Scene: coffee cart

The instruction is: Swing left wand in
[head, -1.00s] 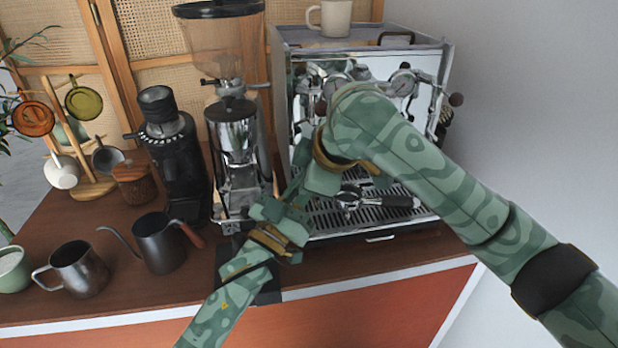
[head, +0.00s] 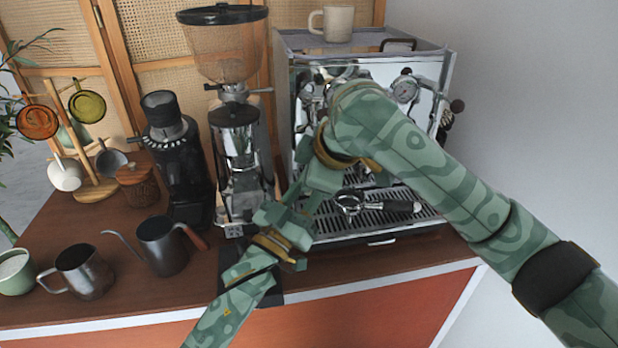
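The chrome espresso machine (head: 432,68) stands at the back right of the cart. Its left wand cannot be made out; my arms cover much of the machine's left front. My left gripper (head: 298,200) reaches up from the bottom at the machine's front left corner. My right gripper (head: 312,196) comes in from the right and points down and left, close to the left one. The two overlap in the picture, and their fingertips and anything between them are hidden. I cannot tell whether either is open or shut.
A portafilter (head: 350,204) lies on the drip tray (head: 375,222). A cream mug (head: 336,24) stands on the machine. A tall grinder (head: 238,145) and a black grinder (head: 178,165) stand left. A kettle (head: 163,250) and a steel pitcher (head: 84,272) stand at the front left.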

